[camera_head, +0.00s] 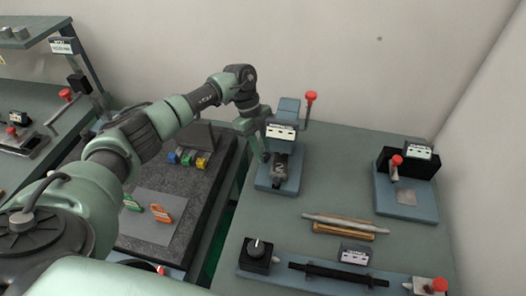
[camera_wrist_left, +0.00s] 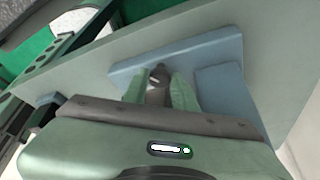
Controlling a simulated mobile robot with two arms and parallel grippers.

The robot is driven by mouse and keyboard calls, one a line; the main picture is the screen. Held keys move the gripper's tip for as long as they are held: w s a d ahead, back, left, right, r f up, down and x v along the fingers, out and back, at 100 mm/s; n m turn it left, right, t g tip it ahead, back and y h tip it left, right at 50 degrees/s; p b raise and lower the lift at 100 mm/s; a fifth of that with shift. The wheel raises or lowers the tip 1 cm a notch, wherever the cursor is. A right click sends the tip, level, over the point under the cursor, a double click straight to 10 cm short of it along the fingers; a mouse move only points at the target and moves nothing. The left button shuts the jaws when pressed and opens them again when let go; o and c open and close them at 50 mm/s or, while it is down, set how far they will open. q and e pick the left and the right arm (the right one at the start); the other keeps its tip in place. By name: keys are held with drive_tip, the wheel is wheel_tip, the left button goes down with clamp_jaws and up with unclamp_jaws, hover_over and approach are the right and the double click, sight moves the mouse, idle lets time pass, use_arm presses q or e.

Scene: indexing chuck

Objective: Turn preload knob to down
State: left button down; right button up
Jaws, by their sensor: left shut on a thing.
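My left gripper (camera_head: 264,142) reaches in from the left to the near-left side of a blue-grey fixture (camera_head: 270,182) with a white label and a dark metal block on top. In the left wrist view, its pale green fingers (camera_wrist_left: 157,92) are shut on a small dark grey knob (camera_wrist_left: 157,76) at the side of the blue fixture plate (camera_wrist_left: 185,58). In the head view the fingers and arm hide this knob. Its label and pointer direction cannot be read. My right gripper is not in view.
A lever with a red ball (camera_head: 311,96) rises behind the fixture. Another red-handled fixture (camera_head: 405,198) stands at right. A black box with a round knob (camera_head: 257,249), a dark bar (camera_head: 338,274) and light rods (camera_head: 345,223) lie nearer. The bench between is clear.

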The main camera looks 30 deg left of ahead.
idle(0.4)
use_arm(q)
drive_tip(key=c, duration=1.1)
unclamp_jaws()
drive_tip(key=shift+b+v, duration=1.2)
drive_tip(key=shift+v, duration=2.7)
